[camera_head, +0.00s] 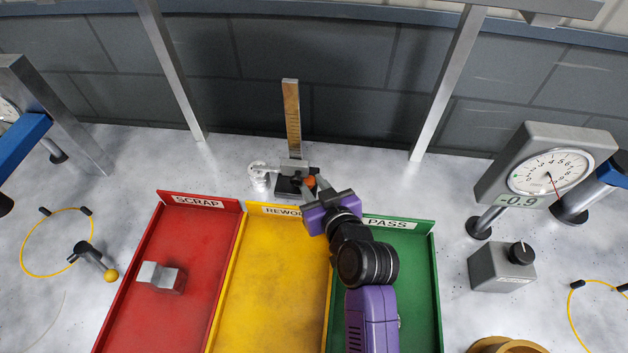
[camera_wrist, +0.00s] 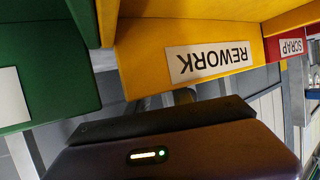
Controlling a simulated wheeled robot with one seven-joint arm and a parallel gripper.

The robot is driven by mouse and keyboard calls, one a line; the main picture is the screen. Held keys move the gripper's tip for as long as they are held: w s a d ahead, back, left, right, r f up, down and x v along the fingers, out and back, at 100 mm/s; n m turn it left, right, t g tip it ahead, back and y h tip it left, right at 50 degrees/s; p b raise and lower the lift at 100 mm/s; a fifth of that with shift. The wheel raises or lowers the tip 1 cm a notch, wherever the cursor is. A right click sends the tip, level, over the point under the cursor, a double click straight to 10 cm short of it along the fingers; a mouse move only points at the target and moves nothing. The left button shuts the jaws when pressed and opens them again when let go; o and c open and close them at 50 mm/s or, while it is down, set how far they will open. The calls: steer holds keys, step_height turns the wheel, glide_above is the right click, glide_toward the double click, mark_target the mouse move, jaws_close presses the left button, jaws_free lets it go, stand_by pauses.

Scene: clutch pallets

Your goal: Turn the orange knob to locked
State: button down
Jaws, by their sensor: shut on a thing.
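The orange knob (camera_head: 310,182) sits on the right side of a small dark-based height gauge (camera_head: 292,130) with an upright brass-coloured scale. My gripper (camera_head: 316,187) reaches the gauge from the front right, and its fingers are shut on the knob, hiding part of it. The knob's turned position and any locked marking are too small to read. In the wrist view my gripper's dark body fills the lower part; the knob is not visible there.
Red SCRAP (camera_head: 172,205), yellow REWORK (camera_head: 262,300) and green PASS (camera_head: 420,260) trays lie in front of the gauge. A metal block (camera_head: 158,276) lies in the red tray. A dial gauge (camera_head: 545,170) and a box with a black knob (camera_head: 500,268) stand right.

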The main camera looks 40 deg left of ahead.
steer(key=c, duration=1.5)
jaws_free()
steer(key=shift+o, duration=0.2)
steer(key=shift+d, duration=0.1)
steer(key=shift+b+v, duration=0.6)
steer(key=shift+v, duration=3.25)
